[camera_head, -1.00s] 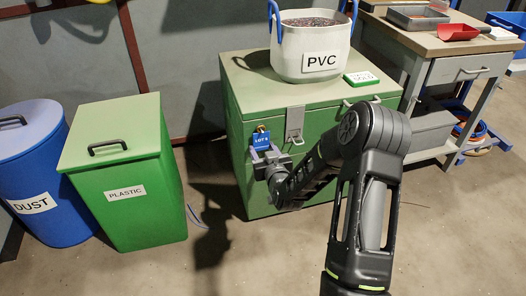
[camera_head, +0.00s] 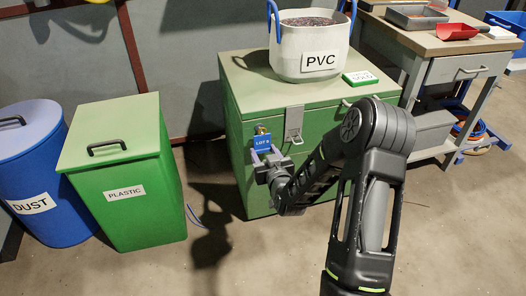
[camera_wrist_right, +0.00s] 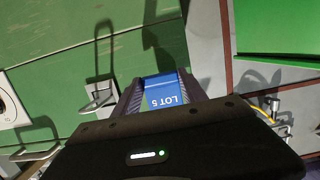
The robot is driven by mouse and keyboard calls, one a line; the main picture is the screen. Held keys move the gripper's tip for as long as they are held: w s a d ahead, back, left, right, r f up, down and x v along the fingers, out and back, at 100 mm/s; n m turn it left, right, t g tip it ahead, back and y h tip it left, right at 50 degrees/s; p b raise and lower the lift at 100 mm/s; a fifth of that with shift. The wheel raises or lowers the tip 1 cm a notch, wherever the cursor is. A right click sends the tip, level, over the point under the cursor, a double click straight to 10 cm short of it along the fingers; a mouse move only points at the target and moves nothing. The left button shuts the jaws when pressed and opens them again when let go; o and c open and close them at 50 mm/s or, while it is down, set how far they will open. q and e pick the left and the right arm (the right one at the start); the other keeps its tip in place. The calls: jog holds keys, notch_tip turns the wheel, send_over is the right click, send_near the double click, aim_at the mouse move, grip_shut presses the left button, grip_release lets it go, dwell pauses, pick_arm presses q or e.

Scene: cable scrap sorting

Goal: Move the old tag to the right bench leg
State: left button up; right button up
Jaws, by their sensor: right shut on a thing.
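The old tag is a small blue plate marked "LOT 5" (camera_head: 262,142), at the upper front of the green chest (camera_head: 328,90). A small brass-coloured piece (camera_head: 261,129) shows just above it. My right gripper (camera_head: 264,153) is shut on the tag from the front. In the right wrist view the tag (camera_wrist_right: 161,92) sits between the two fingers (camera_wrist_right: 158,88), its lettering upside down. I cannot tell whether it still touches its fixing. The workbench's right front leg (camera_head: 478,122) stands at the right. My left gripper is not in view.
A green plastic bin (camera_head: 125,205) and blue dust bin (camera_head: 35,215) are at left. A red scoop (camera_head: 458,32) lies on the bench. Floor in front is clear.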

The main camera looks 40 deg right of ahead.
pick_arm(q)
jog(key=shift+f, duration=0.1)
pick_arm(e)
jog(key=shift+f+v, duration=0.15)
jog(key=shift+v, duration=0.8)
jog(key=shift+f+v, duration=0.2)
jog(key=shift+v, duration=0.75)
